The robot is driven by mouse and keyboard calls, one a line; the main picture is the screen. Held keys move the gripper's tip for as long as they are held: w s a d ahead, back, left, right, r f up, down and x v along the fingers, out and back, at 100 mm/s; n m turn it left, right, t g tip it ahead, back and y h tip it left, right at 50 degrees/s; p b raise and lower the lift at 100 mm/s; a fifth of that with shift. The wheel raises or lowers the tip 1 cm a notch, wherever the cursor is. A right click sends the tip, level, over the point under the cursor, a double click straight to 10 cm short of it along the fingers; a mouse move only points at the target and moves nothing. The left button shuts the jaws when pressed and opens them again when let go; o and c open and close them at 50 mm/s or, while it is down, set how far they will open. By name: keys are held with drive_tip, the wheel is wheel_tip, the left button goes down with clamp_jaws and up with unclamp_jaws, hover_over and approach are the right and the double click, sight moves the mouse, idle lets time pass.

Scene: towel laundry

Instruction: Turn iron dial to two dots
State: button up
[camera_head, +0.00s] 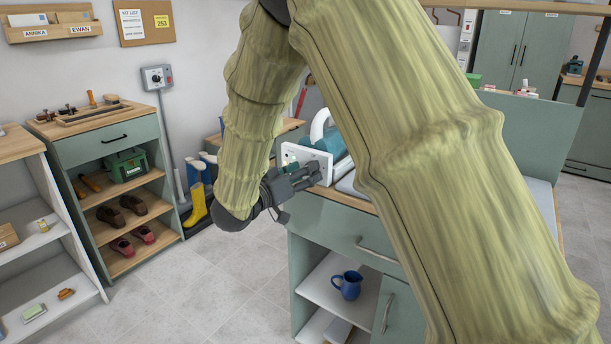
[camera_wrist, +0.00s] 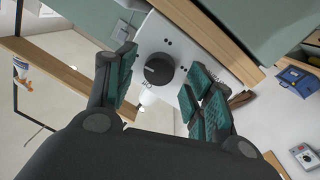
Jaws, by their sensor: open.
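The iron (camera_head: 336,146), teal with a white handle, sits on top of the green cabinet, partly behind my arm. Its white end panel (camera_head: 318,163) faces my gripper. In the wrist view the panel (camera_wrist: 190,58) carries a round black dial (camera_wrist: 158,69) and small dark dot marks. I cannot clearly tell which mark the dial points at. My gripper (camera_head: 308,176) is close in front of the panel. In the wrist view my gripper (camera_wrist: 160,84) is open, with its teal-padded fingers on either side of the dial and gaps between.
The green cabinet (camera_head: 330,226) has an open shelf with a blue jug (camera_head: 347,285) below the iron. A shelf unit with shoes (camera_head: 105,145) and yellow boots (camera_head: 196,205) stand to the left. The floor (camera_head: 215,285) between is clear.

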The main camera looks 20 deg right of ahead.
drive_tip(key=shift+w+d, duration=0.1)
drive_tip(key=shift+d, duration=0.15)
drive_tip(key=c, duration=1)
drive_tip(key=shift+c, duration=0.2)
drive_tip(key=shift+m, duration=0.3)
drive_tip(key=shift+m+y+b, duration=0.35)
drive_tip(key=shift+m+b, duration=0.85)
drive_tip(key=shift+m, duration=2.35)
drive_tip(key=shift+m+y+b, duration=0.35)
drive_tip(key=shift+m+b, duration=0.85)
drive_tip(key=shift+m, duration=2.35)
drive_tip(key=shift+r, duration=0.1)
